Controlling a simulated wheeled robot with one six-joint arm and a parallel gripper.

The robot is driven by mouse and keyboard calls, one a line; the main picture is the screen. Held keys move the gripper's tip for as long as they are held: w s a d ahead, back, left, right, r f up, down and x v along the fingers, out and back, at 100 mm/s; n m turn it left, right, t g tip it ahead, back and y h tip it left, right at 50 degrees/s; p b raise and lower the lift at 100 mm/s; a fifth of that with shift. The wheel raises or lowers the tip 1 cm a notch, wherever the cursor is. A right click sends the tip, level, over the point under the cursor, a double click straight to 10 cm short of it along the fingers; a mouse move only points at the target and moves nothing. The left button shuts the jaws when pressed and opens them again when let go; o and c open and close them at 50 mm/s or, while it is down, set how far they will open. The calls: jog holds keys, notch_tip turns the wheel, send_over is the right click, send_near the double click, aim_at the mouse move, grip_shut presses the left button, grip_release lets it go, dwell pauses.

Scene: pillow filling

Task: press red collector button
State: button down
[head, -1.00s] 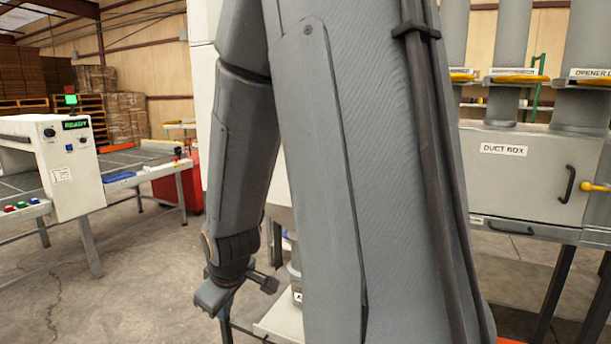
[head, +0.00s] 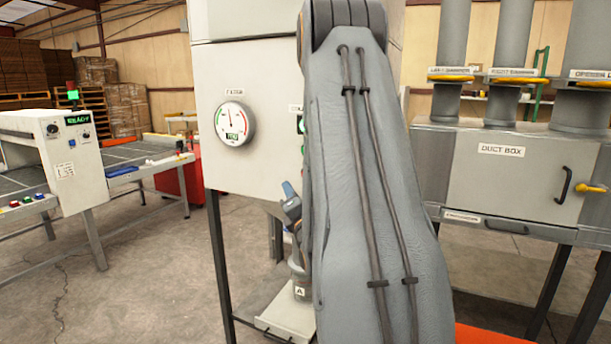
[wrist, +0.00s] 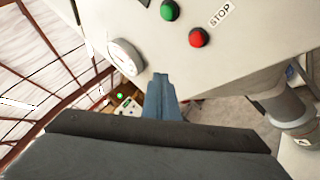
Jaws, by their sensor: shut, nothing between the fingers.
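The red button (wrist: 199,37) sits beside a STOP label on the pale collector cabinet (wrist: 255,55) in the wrist view. A green button (wrist: 170,10) is next to it. My gripper (wrist: 162,80) is shut and empty, with its fingertips apart from the red button in the picture, below and left of it. In the head view my gripper (head: 289,190) is low in front of the cabinet (head: 260,75), partly behind my arm. My arm hides the red button there. Only an edge of the green button (head: 301,125) shows.
A round gauge (head: 235,123) is on the cabinet's left side. A canister marked A (head: 300,284) stands below, partly hidden by my arm. The duct box (head: 500,175) is at right.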

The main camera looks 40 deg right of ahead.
dwell(0.3)
jog(key=w+d, duration=0.3)
jog(key=d, duration=0.5)
jog(key=shift+w, duration=0.2)
jog(key=shift+d+b, duration=0.1)
jog(key=shift+b, duration=0.2)
dwell(1.7)
jog(key=shift+w+d, duration=0.2)
jog(key=shift+d, duration=0.1)
jog(key=shift+w+d+b, duration=0.15)
jog(key=shift+d+b, duration=0.35)
dwell(0.8)
jog(key=shift+a, duration=0.15)
jog(key=shift+s+a, duration=0.35)
jog(key=shift+a, duration=0.4)
